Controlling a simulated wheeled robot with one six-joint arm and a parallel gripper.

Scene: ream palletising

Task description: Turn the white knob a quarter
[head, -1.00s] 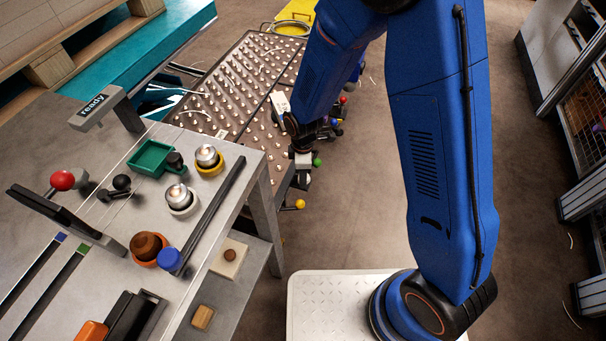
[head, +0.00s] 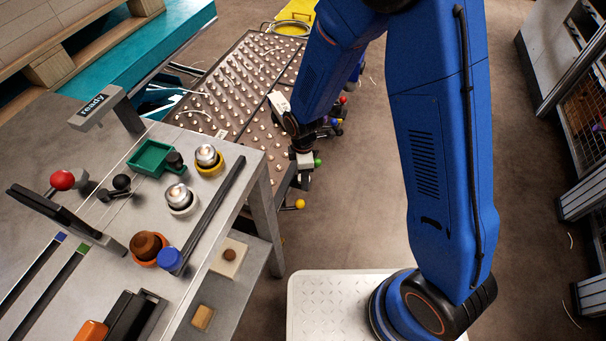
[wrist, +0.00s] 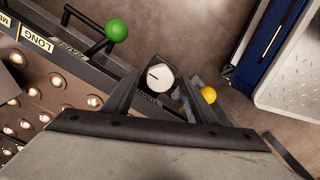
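The white knob (wrist: 160,79) shows in the middle of the wrist view, with a short dark mark on its face toward the left. It sits on a dark mount with a small label whose text I cannot read. My gripper (wrist: 160,88) has one finger on each side of the knob, and a gap shows between the fingers and the knob, so it looks open. In the head view my gripper (head: 304,172) is at the near right edge of the roller table, where it mostly hides the knob.
A green ball lever (wrist: 116,31) is left of the knob and a yellow ball (wrist: 208,95) right of it. The studded conveyor table (head: 225,90) lies behind. A grey bench (head: 60,165) with several knobs stands at left.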

